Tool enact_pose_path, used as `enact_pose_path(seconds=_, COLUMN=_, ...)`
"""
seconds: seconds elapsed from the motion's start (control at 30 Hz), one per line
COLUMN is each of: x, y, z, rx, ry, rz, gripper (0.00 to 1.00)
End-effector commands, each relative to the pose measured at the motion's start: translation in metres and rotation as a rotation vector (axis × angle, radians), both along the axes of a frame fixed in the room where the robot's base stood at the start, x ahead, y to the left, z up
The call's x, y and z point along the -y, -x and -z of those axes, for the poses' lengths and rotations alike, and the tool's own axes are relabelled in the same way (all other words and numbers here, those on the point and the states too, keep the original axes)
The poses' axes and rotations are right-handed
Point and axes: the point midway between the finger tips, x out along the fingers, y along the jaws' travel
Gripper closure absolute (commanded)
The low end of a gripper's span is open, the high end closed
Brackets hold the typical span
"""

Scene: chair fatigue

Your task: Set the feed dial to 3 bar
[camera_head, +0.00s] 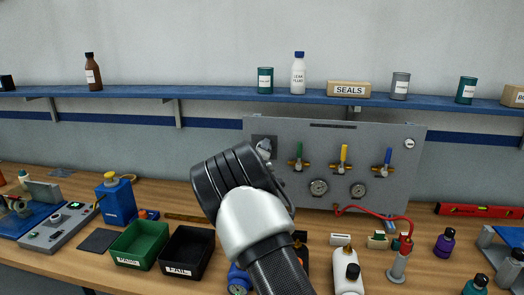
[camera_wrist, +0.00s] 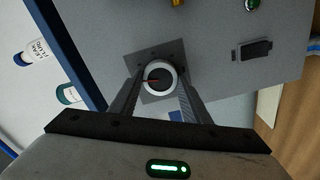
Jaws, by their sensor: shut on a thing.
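The feed dial (camera_wrist: 158,76) is a round knob with a pale rim, dark face and red pointer, on a square grey plate with small dark marks. In the wrist view the red pointer lies toward the picture's left; I cannot read any numbers. My gripper (camera_wrist: 161,88) has one finger on each side of the dial and is shut on it. In the head view my dark wrist and white arm link stand before the left part of the grey panel (camera_head: 400,140). They hide the fingertips there, and only part of the dial area shows beside them.
The panel also carries green (camera_head: 299,158), yellow (camera_head: 343,157) and blue (camera_head: 386,162) valve handles and two gauges (camera_head: 318,187). A blue shelf (camera_head: 220,96) with bottles and cans runs above. Green (camera_head: 139,245) and black (camera_head: 188,249) trays stand on the bench at left.

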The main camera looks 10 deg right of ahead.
Motion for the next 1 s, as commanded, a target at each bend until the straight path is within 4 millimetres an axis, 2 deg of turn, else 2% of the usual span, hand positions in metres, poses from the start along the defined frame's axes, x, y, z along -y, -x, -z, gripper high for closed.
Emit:
enact_pose_path(seconds=0.4, x=0.0001, y=0.0003, z=0.0010, rx=-0.065, ry=0.195, rz=0.001, gripper=0.79)
enact_pose_path(seconds=1.0, x=0.0006, y=0.0003, z=0.0015, rx=-0.075, ry=0.226, rz=0.001, gripper=0.80)
